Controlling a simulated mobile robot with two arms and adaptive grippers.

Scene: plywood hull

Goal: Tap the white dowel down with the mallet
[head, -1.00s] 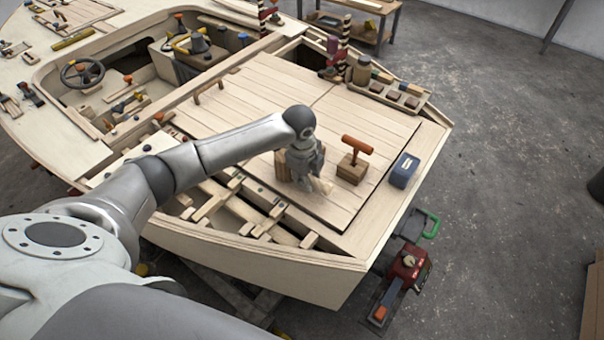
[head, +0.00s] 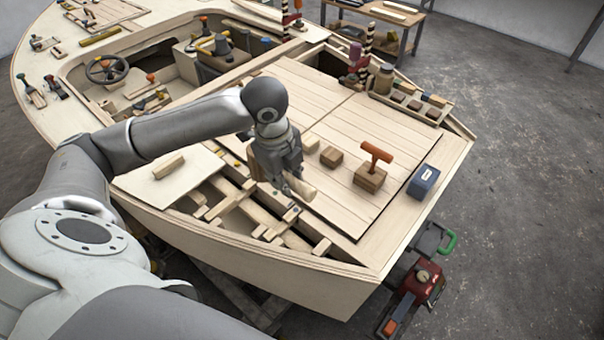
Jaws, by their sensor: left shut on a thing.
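My left gripper (head: 284,178) is shut on a pale, rounded wooden piece (head: 300,187), held at the deck edge beside the open framed bay. I cannot tell whether this piece is the mallet or a dowel; the gripper hides part of it. An orange T-shaped thing (head: 376,152), mallet-like, stands upright in a wooden block (head: 370,178) on the deck, right of the gripper and apart from it. A small brown block (head: 331,157) and a paler block (head: 312,142) sit between them. I cannot make out the white dowel for sure. My right gripper is not in view.
A tray (head: 432,114) with several blocks and a jar (head: 384,79) stand at the back right. The bay's open ribs (head: 235,198) lie below my left arm. The middle planks (head: 300,95) are clear.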

